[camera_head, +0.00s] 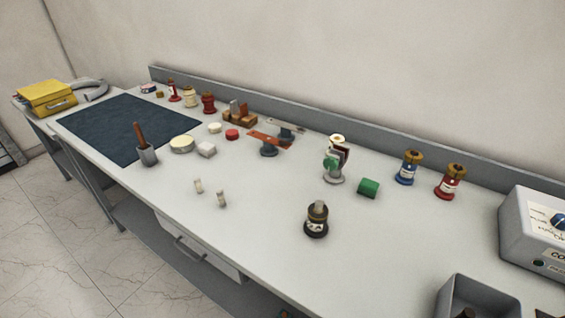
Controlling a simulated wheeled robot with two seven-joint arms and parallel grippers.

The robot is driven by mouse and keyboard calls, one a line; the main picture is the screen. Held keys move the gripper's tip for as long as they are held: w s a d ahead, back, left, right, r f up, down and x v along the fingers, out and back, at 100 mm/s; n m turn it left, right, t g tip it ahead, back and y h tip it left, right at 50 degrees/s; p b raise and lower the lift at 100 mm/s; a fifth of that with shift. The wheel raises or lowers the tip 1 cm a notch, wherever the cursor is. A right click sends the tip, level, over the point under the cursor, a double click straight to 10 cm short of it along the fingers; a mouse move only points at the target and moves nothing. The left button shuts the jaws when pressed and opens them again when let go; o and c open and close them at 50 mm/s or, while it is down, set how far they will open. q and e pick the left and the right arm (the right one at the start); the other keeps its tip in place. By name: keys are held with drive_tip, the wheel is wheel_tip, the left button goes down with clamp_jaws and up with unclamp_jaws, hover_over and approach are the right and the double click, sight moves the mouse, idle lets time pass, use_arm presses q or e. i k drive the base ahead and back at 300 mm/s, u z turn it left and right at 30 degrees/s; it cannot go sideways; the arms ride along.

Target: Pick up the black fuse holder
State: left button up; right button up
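A small dark, roughly cylindrical fitting (316,221) stands upright on the white bench, right of centre near the front edge. It has a black base with a pale marked label, a brown-black body and a grey top; it is the only black piece of this kind that I see, and matches the black fuse holder best. Nothing touches it. Neither of my grippers shows in the head view.
The white workbench (270,220) is clear around the dark fitting. A green block (368,187), a blue fitting (407,168) and a red fitting (450,182) stand behind it. A grey bin (478,290) and a grey box (530,215) occupy the right end.

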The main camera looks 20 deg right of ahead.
sight(315, 226)
drive_tip(key=z, duration=0.05)
drive_tip(key=k, duration=0.5)
drive_tip(key=u, duration=0.85)
drive_tip(key=k, duration=1.55)
drive_tip(key=z, duration=1.75)
drive_tip(key=i, duration=0.5)
drive_tip(key=z, duration=0.1)
